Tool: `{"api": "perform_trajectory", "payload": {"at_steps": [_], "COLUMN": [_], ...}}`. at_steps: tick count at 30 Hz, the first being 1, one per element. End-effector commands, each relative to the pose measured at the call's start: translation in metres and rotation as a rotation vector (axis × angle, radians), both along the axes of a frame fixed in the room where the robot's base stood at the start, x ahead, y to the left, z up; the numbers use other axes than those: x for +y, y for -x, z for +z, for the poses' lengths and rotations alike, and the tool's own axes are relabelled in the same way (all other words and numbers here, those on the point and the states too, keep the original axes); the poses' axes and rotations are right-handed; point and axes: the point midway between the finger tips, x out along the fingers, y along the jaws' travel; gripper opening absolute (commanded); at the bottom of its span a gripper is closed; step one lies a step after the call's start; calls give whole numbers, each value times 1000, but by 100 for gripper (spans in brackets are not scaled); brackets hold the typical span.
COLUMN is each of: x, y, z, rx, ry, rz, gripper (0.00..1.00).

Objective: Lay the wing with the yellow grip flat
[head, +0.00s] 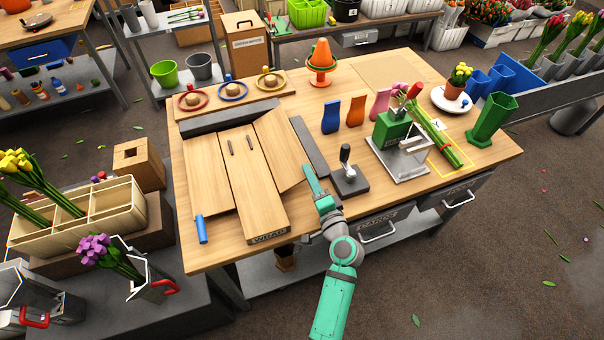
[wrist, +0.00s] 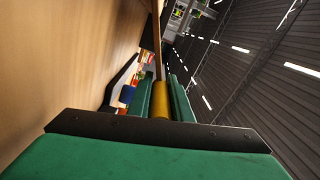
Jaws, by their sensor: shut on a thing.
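My gripper (head: 311,182) is at the near outer corner of this wing. In the wrist view, my green fingers (wrist: 160,98) are shut on the yellow grip (wrist: 161,103), beside the wing's edge. The grip is hidden in the head view. The left wing (head: 207,170), with a blue grip (head: 201,229), looks flat on the table.
A dark bar (head: 309,146) lies right of the raised wing, and a dark block with a lever (head: 349,179) stands close to my gripper. A dark bar (head: 229,116) lies behind the board.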

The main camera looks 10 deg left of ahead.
Motion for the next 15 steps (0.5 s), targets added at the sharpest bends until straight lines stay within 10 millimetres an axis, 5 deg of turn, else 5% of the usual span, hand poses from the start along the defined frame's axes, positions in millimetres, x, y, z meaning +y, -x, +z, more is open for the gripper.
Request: {"api": "perform_trajectory", "payload": {"at_steps": [15], "x": [-4], "y": [0], "z": [-2], "rx": [10], "ry": [-15], "rz": [-5], "gripper": [0]}}
